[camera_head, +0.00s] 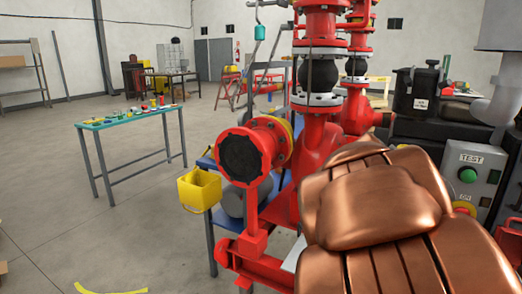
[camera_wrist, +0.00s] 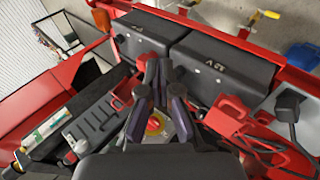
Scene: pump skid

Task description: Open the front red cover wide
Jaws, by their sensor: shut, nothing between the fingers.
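My gripper (camera_wrist: 158,72) shows in the middle of the wrist view, its dark fingers together and empty. A red and yellow knob (camera_wrist: 155,125) shows between the finger bases, below them. A broad red panel (camera_wrist: 30,108) lies at the left of the wrist view. I cannot tell whether it is the front red cover, or how far any cover is open. In the head view the red pump (camera_head: 318,145) stands mid-picture, with a round dark-faced flange (camera_head: 241,156) at its front. My gripper cannot be made out there; a close copper-coloured shape hides the lower right.
In the head view a control box with a green TEST button (camera_head: 467,174) is at right.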

